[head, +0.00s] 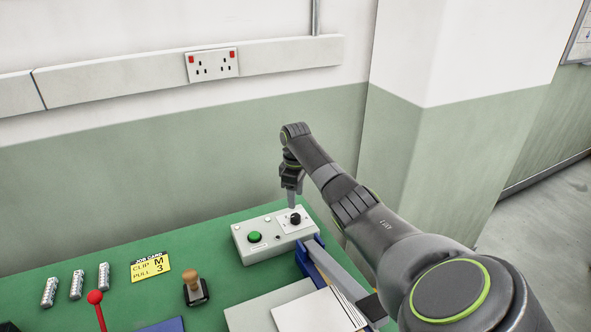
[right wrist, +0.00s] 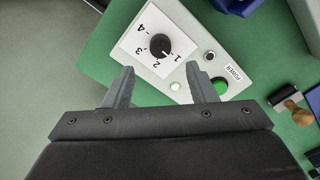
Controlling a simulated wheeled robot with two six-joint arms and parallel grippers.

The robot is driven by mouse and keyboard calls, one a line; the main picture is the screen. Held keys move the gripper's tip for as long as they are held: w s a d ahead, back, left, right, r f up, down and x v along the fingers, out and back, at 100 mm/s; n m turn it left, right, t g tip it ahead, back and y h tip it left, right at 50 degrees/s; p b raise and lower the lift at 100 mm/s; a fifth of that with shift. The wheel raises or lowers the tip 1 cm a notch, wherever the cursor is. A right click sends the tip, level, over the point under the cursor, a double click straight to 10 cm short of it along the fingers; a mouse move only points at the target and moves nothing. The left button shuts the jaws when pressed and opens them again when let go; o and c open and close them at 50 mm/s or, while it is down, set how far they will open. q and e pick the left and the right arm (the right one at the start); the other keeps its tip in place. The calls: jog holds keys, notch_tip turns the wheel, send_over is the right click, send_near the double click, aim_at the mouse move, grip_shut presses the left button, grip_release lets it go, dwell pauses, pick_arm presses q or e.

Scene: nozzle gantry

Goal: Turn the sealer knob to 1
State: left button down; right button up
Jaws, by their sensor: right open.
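The sealer knob (right wrist: 160,46) is a round black dial on a white plate marked 1 to 4. A small light mark shows on its lower side, but I cannot tell exactly which number it points to. In the head view the knob (head: 295,218) sits on the right part of a pale control box (head: 268,250). My right gripper (right wrist: 160,76) is open and empty, its two fingers apart below the knob in the wrist view. In the head view the right gripper (head: 291,203) points down just above and behind the knob, apart from it. My left gripper is not in view.
The box also carries a green button (head: 254,237). A blue sealer with a grey arm (head: 345,275) stands close to its right.

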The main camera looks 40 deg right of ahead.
notch_tip(320, 180, up, 10)
jog(key=b, duration=0.2)
jog(key=shift+f, duration=0.1)
dwell(0.5)
